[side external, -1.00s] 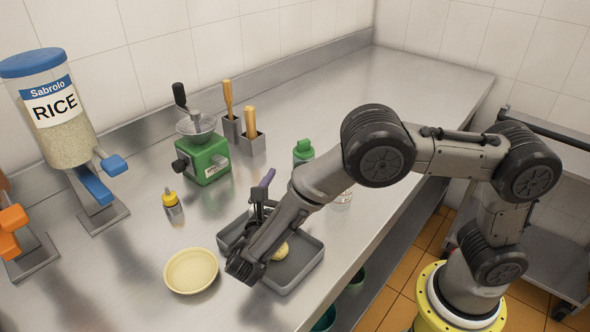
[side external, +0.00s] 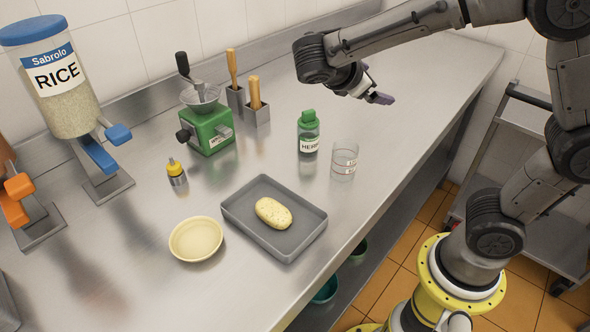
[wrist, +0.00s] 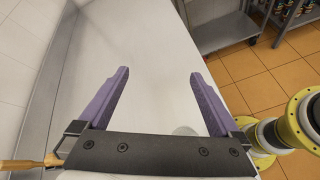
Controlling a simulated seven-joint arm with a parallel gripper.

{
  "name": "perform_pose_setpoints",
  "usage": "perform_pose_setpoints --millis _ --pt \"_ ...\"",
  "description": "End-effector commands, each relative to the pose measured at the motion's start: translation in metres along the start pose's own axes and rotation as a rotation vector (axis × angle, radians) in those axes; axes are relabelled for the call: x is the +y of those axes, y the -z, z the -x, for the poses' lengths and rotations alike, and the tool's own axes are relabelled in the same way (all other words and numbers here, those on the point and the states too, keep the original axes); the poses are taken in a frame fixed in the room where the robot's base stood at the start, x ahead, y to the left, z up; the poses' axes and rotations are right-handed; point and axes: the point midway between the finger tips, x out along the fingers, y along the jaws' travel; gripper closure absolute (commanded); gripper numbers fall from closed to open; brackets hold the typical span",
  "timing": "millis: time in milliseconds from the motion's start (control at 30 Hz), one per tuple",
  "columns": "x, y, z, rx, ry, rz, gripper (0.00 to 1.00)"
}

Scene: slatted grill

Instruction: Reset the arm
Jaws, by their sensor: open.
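My gripper (side external: 376,84) is raised above the back right part of the steel counter (side external: 430,75) in the side view. In the wrist view its two purple fingers (wrist: 157,92) are wide apart with nothing between them. A grey tray (side external: 232,211) lies on the counter well below and to the left of the gripper, with a pale speckled oval piece of food (side external: 273,213) in it. Nothing touches the gripper.
A green-capped herb bottle (side external: 308,134) and a clear measuring cup (side external: 343,160) stand below the gripper. A cream bowl (side external: 196,239), small yellow-topped bottle (side external: 176,171), green grinder (side external: 208,131) and rice dispenser (side external: 57,90) stand further left. The back right counter is clear.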

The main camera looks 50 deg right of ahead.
Motion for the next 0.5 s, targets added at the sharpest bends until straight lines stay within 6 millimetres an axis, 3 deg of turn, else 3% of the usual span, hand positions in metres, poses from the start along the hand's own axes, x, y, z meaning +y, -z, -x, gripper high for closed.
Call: perform_pose_setpoints --millis 33,100,200,333,500 --pt "-0.017 -0.024 -0.006 0.082 0.067 -0.108 0.01" --pt "-0.044 -0.044 -0.01 0.207 0.155 -0.254 0.01" --pt "-0.087 -0.058 -0.006 0.396 0.276 -0.481 0.01" --pt "-0.132 -0.053 0.012 0.642 0.414 -0.774 0.01" --pt "-0.162 -0.026 0.044 0.892 0.585 -1.048 0.01"
